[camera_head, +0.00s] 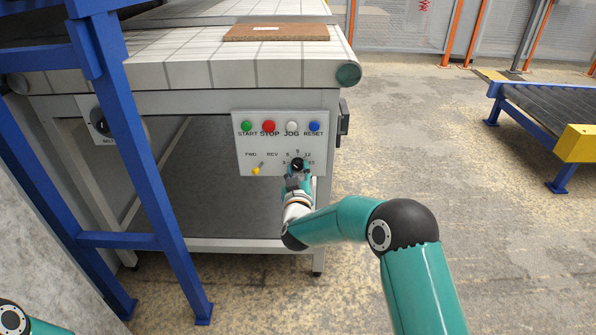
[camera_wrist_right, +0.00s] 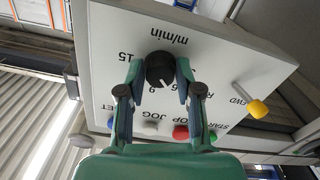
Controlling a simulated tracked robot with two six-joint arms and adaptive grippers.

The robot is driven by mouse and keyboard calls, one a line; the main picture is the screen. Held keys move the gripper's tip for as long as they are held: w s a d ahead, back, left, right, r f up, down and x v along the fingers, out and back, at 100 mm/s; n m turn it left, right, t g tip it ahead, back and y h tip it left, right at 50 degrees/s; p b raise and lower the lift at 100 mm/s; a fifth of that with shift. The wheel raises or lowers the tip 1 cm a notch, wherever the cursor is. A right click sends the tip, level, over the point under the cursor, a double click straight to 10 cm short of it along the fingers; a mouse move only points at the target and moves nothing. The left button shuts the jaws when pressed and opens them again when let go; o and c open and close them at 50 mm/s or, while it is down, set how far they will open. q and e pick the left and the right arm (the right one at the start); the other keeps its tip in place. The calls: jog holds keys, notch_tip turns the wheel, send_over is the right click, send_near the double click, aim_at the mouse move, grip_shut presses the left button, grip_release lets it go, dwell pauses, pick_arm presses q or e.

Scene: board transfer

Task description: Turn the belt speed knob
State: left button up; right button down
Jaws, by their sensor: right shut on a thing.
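The belt speed knob (camera_wrist_right: 160,70) is a round black dial with a white pointer mark, on the light grey control panel (camera_head: 281,112) at the front of the conveyor. In the head view the knob (camera_head: 297,164) sits at the panel's lower right, partly covered by my right gripper (camera_head: 297,173). In the right wrist view the two fingers of my right gripper (camera_wrist_right: 158,82) are on either side of the knob, shut on it. The pointer lies near the 6 and 9 marks. My left gripper is not seen; only a bit of my left arm shows at the bottom left.
The panel has green, red, white and blue buttons (camera_head: 314,126) above, and a yellow FWD/REV lever (camera_head: 257,169) left of the knob. A brown board (camera_head: 277,33) lies on the belt (camera_head: 190,70). A blue frame (camera_head: 135,150) stands at left.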

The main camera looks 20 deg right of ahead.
jog(key=c, duration=0.8)
grip_release()
jog(key=shift+o, duration=0.2)
jog(key=v, duration=1.2)
